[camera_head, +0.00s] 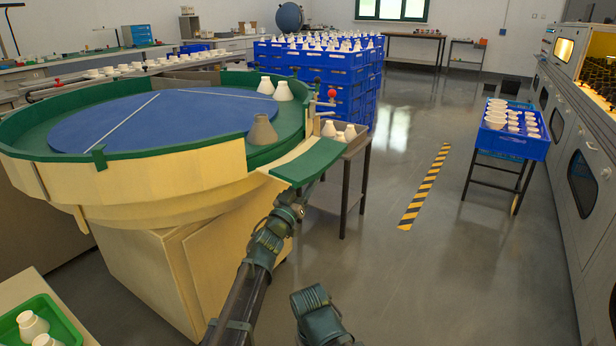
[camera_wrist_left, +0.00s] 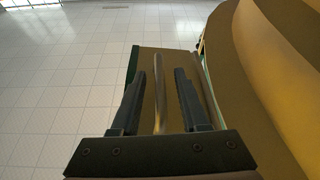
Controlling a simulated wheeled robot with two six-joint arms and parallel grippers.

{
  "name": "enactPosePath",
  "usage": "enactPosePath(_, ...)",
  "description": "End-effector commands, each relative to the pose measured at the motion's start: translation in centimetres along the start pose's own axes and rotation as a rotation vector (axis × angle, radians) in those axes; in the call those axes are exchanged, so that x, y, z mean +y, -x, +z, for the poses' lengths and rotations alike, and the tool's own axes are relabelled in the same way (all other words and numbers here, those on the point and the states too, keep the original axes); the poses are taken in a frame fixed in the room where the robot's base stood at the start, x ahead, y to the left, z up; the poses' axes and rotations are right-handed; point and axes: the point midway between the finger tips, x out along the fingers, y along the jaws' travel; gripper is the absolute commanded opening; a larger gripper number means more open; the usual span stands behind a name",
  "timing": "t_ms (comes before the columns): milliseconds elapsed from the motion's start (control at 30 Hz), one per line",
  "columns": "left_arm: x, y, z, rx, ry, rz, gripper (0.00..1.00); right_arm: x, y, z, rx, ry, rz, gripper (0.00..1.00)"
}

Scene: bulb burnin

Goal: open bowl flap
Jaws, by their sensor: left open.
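The big round bowl (camera_head: 120,180) has a cream wall, a green rim and a blue disc (camera_head: 165,115). Its green flap (camera_head: 310,160) sticks out at the right side of the bowl, near the small table. My left gripper (camera_head: 298,194) is just below the flap in the head view; its fingers are too small there to make out. In the left wrist view my left gripper (camera_wrist_left: 160,74) is open. A thin upright bar (camera_wrist_left: 159,100) on a brown panel (camera_wrist_left: 150,60) stands between its fingers, with gaps on both sides.
A small metal table (camera_head: 352,150) with more pieces is behind the flap. Stacked blue crates (camera_head: 320,75) stand behind. Floor to the right is open, with a striped strip (camera_head: 425,187).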

Motion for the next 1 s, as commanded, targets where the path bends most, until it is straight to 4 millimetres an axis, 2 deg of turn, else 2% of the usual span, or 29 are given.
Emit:
enactPosePath(200,0.01,0.02,0.01,0.0,0.0,0.0,0.43,0.0,-0.02,0.0,0.0,0.0,0.0,1.0)
enactPosePath(433,0.0,0.03,0.0,0.0,0.0,0.0,0.02,0.0,-0.02,0.0,0.0,0.0,0.0,1.0)
enactPosePath(467,0.0,0.03,0.0,0.0,0.0,0.0,0.0,0.0,-0.02,0.0,0.0,0.0,0.0,1.0)
enactPosePath(1000,0.0,0.04,0.0,0.0,-0.001,0.0,0.0,0.0,-0.01,0.0,0.0,0.0,0.0,1.0)
